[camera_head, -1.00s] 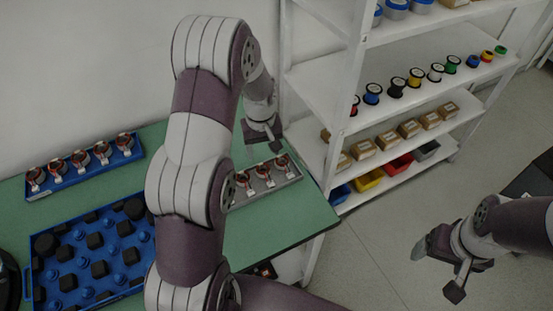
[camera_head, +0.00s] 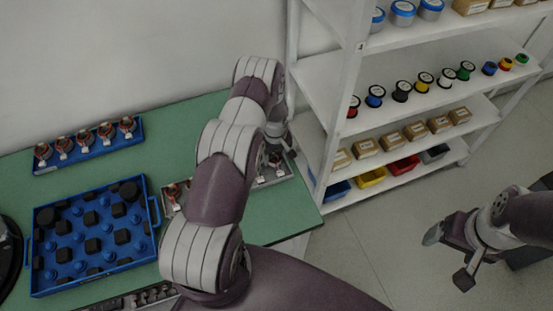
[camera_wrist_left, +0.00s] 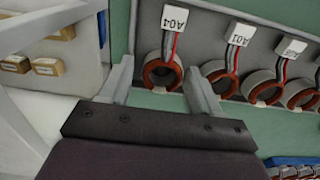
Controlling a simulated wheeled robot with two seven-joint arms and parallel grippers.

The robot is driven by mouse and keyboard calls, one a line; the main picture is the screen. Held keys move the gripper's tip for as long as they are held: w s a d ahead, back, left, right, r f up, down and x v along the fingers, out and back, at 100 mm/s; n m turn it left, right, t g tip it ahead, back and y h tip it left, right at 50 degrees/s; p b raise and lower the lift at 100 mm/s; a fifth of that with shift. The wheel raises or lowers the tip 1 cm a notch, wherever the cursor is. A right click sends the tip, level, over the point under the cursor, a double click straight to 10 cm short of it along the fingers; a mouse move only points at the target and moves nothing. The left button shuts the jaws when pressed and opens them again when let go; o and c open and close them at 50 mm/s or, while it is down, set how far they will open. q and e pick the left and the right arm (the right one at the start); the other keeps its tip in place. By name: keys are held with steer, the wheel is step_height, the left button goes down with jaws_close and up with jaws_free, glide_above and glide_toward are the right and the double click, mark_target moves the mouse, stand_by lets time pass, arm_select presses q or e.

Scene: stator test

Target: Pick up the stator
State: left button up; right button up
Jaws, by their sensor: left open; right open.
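In the left wrist view, several copper-and-white ring stators with red and dark wires and white tags sit in a grey tray (camera_wrist_left: 200,20). The stator tagged A04 (camera_wrist_left: 163,73) lies between and just beyond the fingertips of my open left gripper (camera_wrist_left: 158,72), with no clear contact. A stator tagged A01 (camera_wrist_left: 222,78) is beside the right finger. In the head view, my left arm hides part of the grey tray (camera_head: 288,178), and my left gripper is mostly hidden at its far right end. My right gripper (camera_head: 449,258) is open and empty over the floor.
A blue rack (camera_head: 88,154) with several stators stands at the back left of the green table (camera_head: 170,120). A blue tray (camera_head: 90,270) with black and blue parts is in front. White shelves (camera_head: 420,90) with spools, boxes and bins stand close beside the table's right edge.

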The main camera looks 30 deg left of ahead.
arm_select(q)
steer(key=shift+s+a, duration=0.1)
steer(key=shift+s, duration=0.1)
steer(key=c, duration=0.3)
steer(key=shift+a, duration=0.1)
steer(key=c, duration=0.6)
steer(key=shift+r, duration=0.1)
